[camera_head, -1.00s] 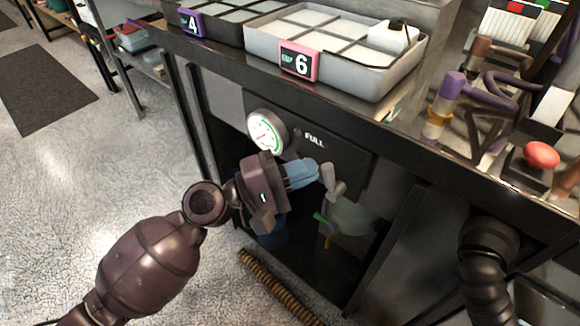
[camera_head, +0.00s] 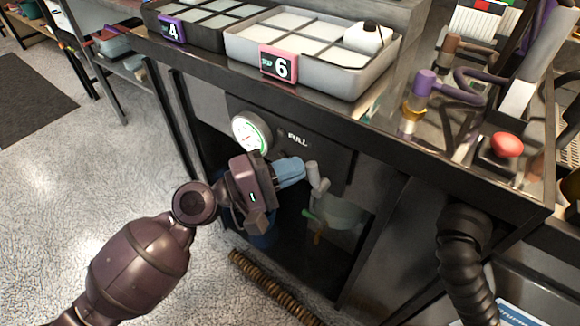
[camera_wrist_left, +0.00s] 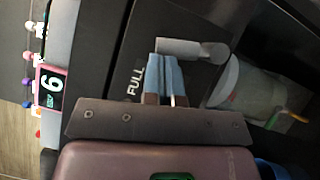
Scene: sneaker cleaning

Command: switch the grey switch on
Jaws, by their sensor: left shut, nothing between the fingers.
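The grey switch (camera_head: 314,176) is a small lever on the dark front panel (camera_head: 338,162) of the workbench, to the right of the word FULL. My left gripper (camera_head: 300,170) has its blue fingers together, with nothing between them. Its fingertips are right beside the lever, on its left in the head view. In the left wrist view, the grey switch (camera_wrist_left: 195,49) lies just past the tips of the left gripper (camera_wrist_left: 165,58). I cannot tell whether they touch. My right gripper is not in view.
A round gauge (camera_head: 250,133) is left of the switch. Above are the bench edge and a light tray (camera_head: 338,80) labelled 6. An open dark compartment lies below. A black ribbed hose (camera_head: 463,262) hangs at right, and a red button (camera_head: 507,144) is on the bench top.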

